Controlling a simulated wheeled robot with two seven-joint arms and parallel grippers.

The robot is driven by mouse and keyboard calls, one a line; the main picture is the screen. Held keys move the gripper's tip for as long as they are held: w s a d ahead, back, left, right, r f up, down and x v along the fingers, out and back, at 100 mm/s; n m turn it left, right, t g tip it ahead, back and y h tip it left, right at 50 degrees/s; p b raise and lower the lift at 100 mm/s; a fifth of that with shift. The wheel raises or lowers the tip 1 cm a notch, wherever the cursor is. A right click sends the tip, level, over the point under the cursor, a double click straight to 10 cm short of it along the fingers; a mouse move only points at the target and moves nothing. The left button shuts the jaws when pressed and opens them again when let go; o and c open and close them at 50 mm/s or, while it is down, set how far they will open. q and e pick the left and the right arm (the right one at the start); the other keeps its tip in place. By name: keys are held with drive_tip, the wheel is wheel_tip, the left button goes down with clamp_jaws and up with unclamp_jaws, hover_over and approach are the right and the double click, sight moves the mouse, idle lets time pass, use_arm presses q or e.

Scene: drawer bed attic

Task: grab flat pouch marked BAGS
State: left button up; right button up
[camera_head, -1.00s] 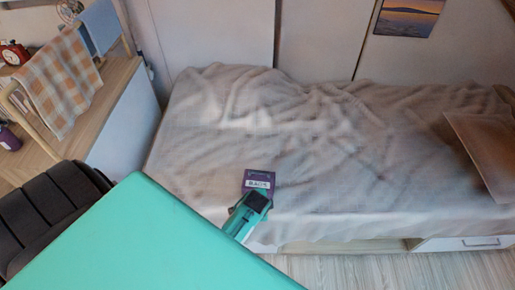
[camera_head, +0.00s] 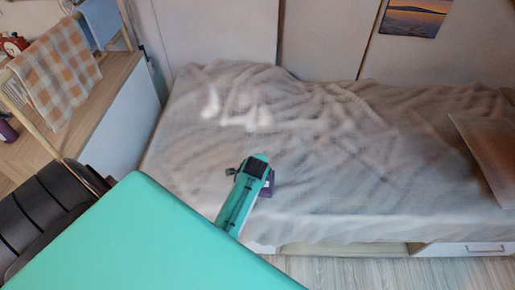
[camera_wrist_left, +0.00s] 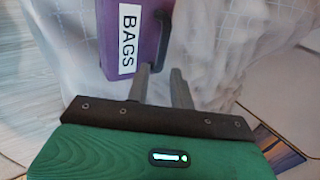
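The flat purple pouch (camera_head: 267,188) lies on the bed near its front edge, mostly hidden under my left gripper (camera_head: 257,160) in the head view. In the left wrist view the pouch (camera_wrist_left: 146,28) shows its white BAGS label and a dark raised strip along its right side. My right gripper is not in view.
The bed's rumpled grey cover (camera_head: 350,150) is otherwise clear around the pouch. A flat brownish panel (camera_head: 488,150) rests at the bed's right end. A dark chair (camera_head: 45,210) and a wooden desk (camera_head: 85,115) stand at left. A drawer (camera_head: 470,248) is under the bed.

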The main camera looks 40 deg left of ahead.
use_arm(q)
drive_tip(key=shift+a+x, duration=0.15)
drive_tip(key=shift+x, duration=1.25)
drive_tip(key=shift+a+x, duration=0.1)
drive_tip(key=shift+x, duration=1.3)
drive_tip(key=shift+s, duration=0.1)
clamp_jaws()
